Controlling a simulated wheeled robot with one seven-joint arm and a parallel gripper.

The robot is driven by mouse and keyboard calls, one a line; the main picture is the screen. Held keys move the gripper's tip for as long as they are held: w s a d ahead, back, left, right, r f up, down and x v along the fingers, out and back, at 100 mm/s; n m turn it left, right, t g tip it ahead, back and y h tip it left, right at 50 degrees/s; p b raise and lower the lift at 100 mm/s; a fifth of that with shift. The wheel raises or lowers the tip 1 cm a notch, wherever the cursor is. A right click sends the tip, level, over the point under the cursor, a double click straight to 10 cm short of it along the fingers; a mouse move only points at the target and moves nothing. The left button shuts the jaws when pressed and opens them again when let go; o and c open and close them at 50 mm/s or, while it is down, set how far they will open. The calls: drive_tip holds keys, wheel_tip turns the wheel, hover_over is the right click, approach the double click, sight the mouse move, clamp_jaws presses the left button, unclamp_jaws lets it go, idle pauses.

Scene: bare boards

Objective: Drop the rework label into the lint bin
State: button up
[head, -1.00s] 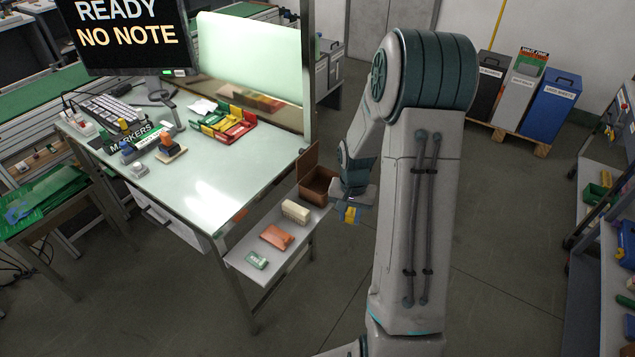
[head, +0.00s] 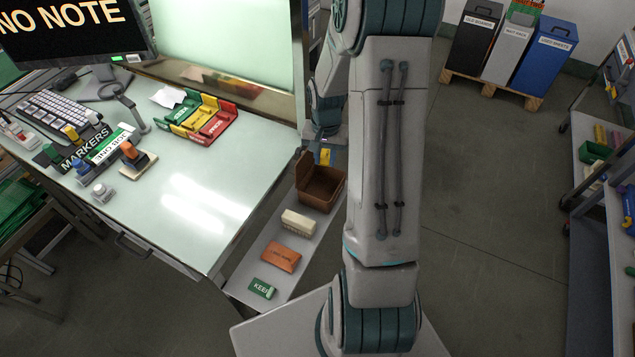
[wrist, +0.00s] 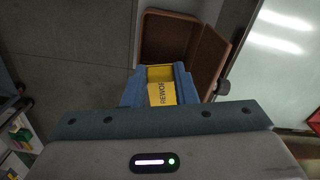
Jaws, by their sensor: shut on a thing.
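The yellow rework label (wrist: 161,94), with "REWOR" readable, sits between the blue fingers of my gripper (wrist: 160,72). My gripper is shut on it. In the head view the label (head: 325,156) shows as a small yellow patch below my gripper (head: 324,148), just beyond the back of a brown box. This brown open box (head: 318,203), apparently the lint bin, stands at the far end of the low shelf with its lid raised on the left. I see no readable name on it. In the wrist view the box (wrist: 168,22) lies just beyond my fingertips.
The low shelf (head: 262,240) also holds a cream block (head: 298,222), an orange block (head: 281,257) and a green "KEEP" block (head: 263,288). The glossy worktable (head: 205,190) stands left of it. Labelled floor bins (head: 545,55) are at the back right. Open floor lies right of my arm.

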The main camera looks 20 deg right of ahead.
sight(325, 165)
wheel_tip(325, 165, down, 6)
drive_tip(key=b, duration=0.3)
drive_tip(key=shift+s+r+b, duration=0.1)
drive_tip(key=shift+r+b, duration=0.05)
drive_tip(key=shift+b, duration=0.15)
drive_tip(key=o, duration=1)
wheel_tip(325, 165, up, 14)
drive_tip(key=shift+b, duration=0.35)
